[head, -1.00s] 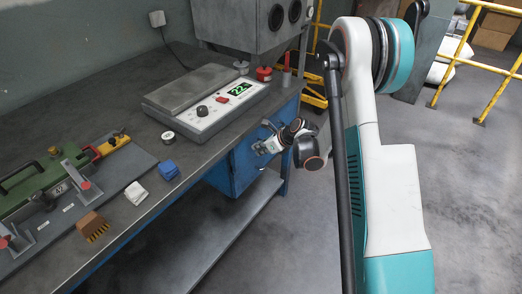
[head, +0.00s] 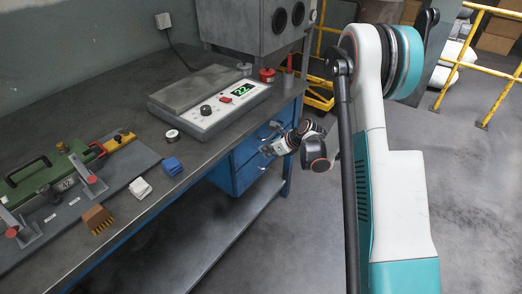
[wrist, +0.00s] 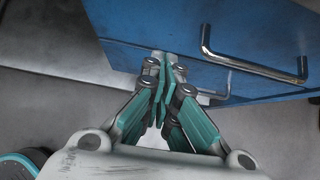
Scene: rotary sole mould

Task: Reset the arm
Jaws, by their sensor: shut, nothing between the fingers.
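My arm (head: 378,150) stands at the right of the head view, white and teal, with its forearm folded back towards the bench. My gripper (head: 264,150) is beside the front of the blue drawer cabinet under the bench, empty and below the bench top. In the wrist view my gripper (wrist: 165,75) shows its teal fingers drawn together with nothing between them. The blue drawer front (wrist: 210,35) and its metal handle (wrist: 252,66) lie just beyond the fingertips. I cannot tell whether the fingers touch the cabinet.
The bench (head: 130,108) carries a scale with a green display (head: 212,112), a green mould (head: 45,178), a brush (head: 97,218), a white cloth (head: 140,188) and a blue block (head: 172,166). A yellow railing (head: 462,65) stands far right. The floor (head: 470,180) right of my arm is clear.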

